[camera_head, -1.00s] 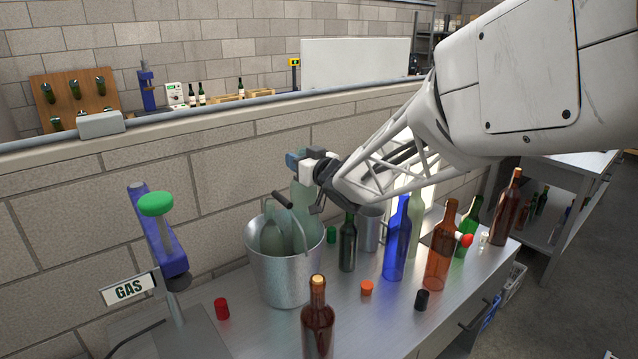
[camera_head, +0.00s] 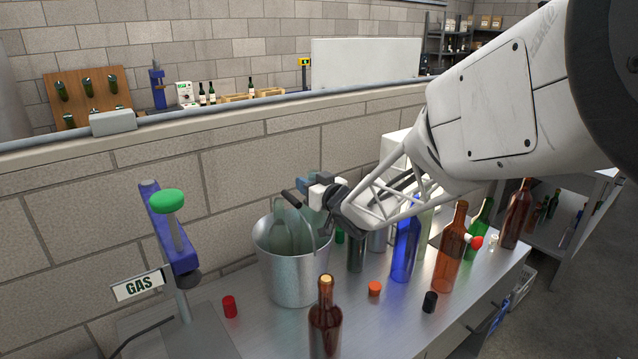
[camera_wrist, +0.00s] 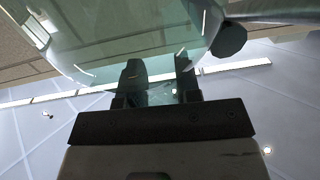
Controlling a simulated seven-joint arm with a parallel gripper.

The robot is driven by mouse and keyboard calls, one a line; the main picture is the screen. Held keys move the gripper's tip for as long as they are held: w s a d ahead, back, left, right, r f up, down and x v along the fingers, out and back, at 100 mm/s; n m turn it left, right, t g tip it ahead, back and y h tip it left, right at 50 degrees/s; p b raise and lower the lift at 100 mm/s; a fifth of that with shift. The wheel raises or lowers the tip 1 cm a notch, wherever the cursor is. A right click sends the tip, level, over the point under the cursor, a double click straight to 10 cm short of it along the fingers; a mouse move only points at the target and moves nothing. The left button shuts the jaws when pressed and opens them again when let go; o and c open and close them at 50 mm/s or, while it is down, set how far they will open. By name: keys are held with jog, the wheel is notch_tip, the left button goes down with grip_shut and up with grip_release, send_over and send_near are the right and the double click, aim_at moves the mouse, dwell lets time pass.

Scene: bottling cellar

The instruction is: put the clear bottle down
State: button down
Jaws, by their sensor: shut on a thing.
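My gripper (camera_head: 322,193) is shut on a pale greenish clear bottle (camera_head: 314,217) over the right side of the metal bucket (camera_head: 293,275). The bottle's lower part is hidden by the bucket's rim and handle, so I cannot tell whether it touches the bottom. Another clear bottle (camera_head: 281,230) leans inside the bucket on the left. In the wrist view, my two dark fingers (camera_wrist: 159,78) are against the clear glass (camera_wrist: 110,40), which fills much of the top.
Right of the bucket stand a dark green bottle (camera_head: 356,252), a blue bottle (camera_head: 404,250) and a brown bottle (camera_head: 451,250). A corked brown bottle (camera_head: 325,320) stands in front. The blue gas stand (camera_head: 172,240) is at left. Loose caps, including a red one (camera_head: 229,306), dot the steel table.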

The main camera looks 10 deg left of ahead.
jog(key=shift+f, duration=0.1)
jog(key=c, duration=0.8)
grip_release()
jog(key=shift+d, duration=0.1)
jog(key=v, duration=1.1)
jog(key=shift+s+d, duration=0.25)
jog(key=shift+s, duration=0.1)
jog(key=shift+d, duration=0.1)
